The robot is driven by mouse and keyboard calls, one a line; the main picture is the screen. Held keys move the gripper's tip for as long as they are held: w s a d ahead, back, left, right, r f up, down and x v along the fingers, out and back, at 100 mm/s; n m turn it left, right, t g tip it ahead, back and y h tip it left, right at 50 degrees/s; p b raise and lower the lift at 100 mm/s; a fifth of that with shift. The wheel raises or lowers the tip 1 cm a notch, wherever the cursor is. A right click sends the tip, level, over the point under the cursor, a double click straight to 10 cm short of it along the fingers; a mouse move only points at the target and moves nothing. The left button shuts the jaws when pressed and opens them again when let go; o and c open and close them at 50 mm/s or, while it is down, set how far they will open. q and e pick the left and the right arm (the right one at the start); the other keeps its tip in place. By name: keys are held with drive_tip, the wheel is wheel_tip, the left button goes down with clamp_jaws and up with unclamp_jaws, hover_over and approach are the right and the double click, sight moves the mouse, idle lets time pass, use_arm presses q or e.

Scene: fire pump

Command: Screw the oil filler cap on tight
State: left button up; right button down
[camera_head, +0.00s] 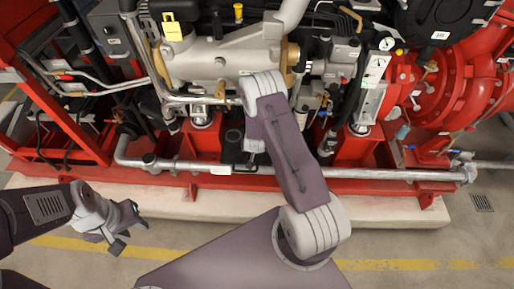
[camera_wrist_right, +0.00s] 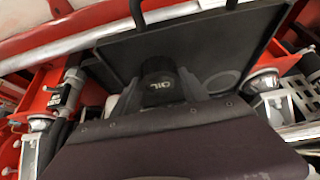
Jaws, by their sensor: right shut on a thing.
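The oil filler cap (camera_wrist_right: 160,88) is black and round with a pale "OIL" mark, seen upside down in the middle of the right wrist view. My right gripper (camera_wrist_right: 163,97) is shut on the cap, with its grey fingers at the cap's sides. How the cap sits on its neck is hidden. In the head view my right arm covers much of this spot, and I cannot make out the cap clearly. My left gripper (camera_head: 125,228) is empty at the lower left of the head view, its fingers apart, above the floor and away from the engine.
A dark flat panel (camera_wrist_right: 205,45) stands behind the cap in the right wrist view. A grey pipe (camera_head: 300,171) runs along the red base frame (camera_head: 370,187). The engine (camera_head: 215,62) fills the top. The floor in front is clear.

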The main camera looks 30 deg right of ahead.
drive_tip(key=shift+r, duration=0.15)
drive_tip(key=shift+r+p, duration=1.85)
drive_tip(key=shift+r, duration=0.15)
